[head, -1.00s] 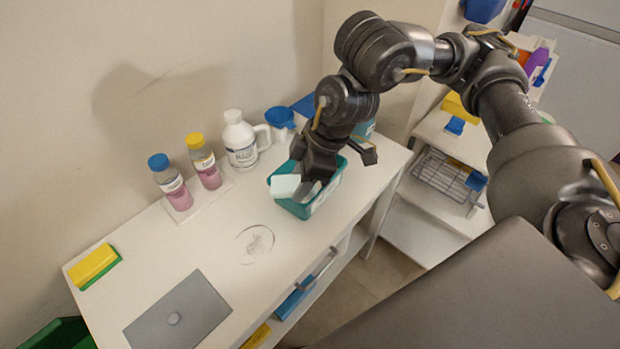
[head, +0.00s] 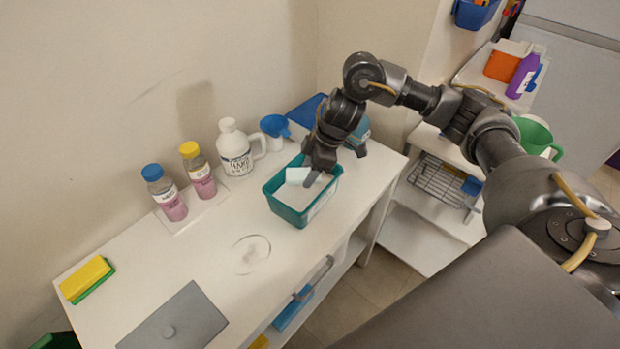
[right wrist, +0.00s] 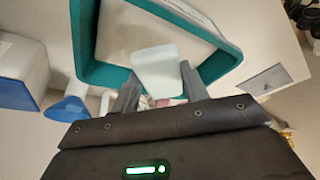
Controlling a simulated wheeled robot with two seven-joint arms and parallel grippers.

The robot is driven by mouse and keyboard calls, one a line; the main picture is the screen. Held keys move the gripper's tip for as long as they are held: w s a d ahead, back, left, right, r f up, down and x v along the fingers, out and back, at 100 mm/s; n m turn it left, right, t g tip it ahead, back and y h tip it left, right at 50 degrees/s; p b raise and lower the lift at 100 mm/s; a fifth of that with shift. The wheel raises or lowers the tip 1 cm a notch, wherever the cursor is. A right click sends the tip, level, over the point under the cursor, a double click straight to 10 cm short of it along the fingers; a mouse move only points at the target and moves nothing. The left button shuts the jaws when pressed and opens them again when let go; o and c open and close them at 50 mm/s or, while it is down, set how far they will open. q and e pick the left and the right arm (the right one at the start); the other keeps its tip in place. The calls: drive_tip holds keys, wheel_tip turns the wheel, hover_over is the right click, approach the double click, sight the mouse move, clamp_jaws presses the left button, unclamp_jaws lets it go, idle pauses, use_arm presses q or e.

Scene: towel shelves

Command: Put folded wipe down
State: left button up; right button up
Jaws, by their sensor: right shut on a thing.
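The folded wipe (head: 298,176) is a small pale, whitish rectangle. My right gripper (head: 309,179) is shut on it and holds it over the teal box (head: 288,215) on the white counter. In the right wrist view the wipe (right wrist: 158,72) projects from between the fingers (right wrist: 160,90), in front of the box's pale interior, with the teal rim (right wrist: 95,75) around it. I cannot tell whether the wipe touches the contents of the box. My left gripper does not show.
Left of the box stand a white jug (head: 236,155) and two pink-liquid bottles (head: 163,190) on a tray. A blue funnel (head: 275,127) is behind. A grey lid (head: 175,320), a wet patch (head: 251,254) and a yellow-green sponge (head: 86,279) lie on the counter (head: 125,275).

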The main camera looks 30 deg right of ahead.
sight(311, 189)
wheel_tip(311, 189, down, 3)
drive_tip(key=shift+w+d+f, duration=0.1)
drive_tip(key=shift+f, duration=0.05)
drive_tip(key=shift+s+f, duration=0.45)
drive_tip(key=shift+f, duration=0.2)
drive_tip(key=o, duration=0.9)
drive_tip(key=shift+f, duration=0.15)
drive_tip(key=shift+w+r, duration=0.1)
drive_tip(key=shift+r, duration=0.4)
drive_tip(key=v, duration=0.8)
drive_tip(key=p+v, duration=0.1)
drive_tip(key=v, duration=0.3)
drive_tip(key=shift+w+r, duration=0.3)
drive_tip(key=shift+r, duration=0.1)
